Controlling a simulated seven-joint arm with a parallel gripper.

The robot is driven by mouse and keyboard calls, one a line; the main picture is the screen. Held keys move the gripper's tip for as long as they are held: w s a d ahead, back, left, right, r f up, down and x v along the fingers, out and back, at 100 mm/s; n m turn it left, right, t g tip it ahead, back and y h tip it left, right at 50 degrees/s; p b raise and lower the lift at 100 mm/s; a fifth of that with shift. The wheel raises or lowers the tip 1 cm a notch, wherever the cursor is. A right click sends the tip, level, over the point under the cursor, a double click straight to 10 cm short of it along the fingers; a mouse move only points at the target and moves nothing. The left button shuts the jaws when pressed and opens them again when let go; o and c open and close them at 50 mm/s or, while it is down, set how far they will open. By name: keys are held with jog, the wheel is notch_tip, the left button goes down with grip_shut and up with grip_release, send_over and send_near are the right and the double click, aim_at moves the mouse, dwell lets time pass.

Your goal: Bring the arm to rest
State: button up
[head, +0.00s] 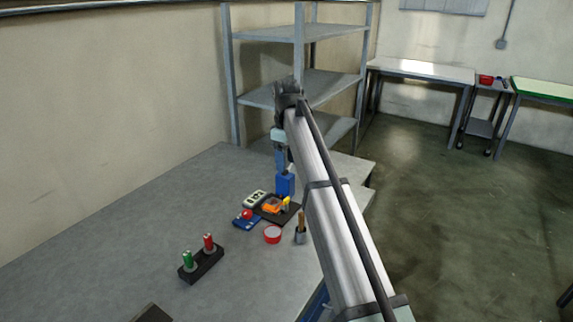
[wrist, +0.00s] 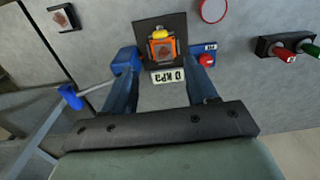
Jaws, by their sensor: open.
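My gripper (head: 280,158) hangs from the end of my arm, above the far part of the grey bench (head: 130,225). In the wrist view the two blue fingers of my gripper (wrist: 165,75) are spread apart, with nothing held between them. Beyond them lies a dark plate (wrist: 146,32) with an orange block (wrist: 162,50) and a yellow piece on it. A white gauge label (wrist: 168,76) shows between the fingers. In the head view my arm hides part of the bench's right side.
A blue box (head: 285,186), a blue base with a red ball (head: 247,214), a red-rimmed dish (head: 272,235) and a small pot (head: 300,236) stand near the plate. A black holder (head: 203,264) carries green and red pieces. A metal shelf (head: 300,33) stands behind.

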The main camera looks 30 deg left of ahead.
dwell(0.5)
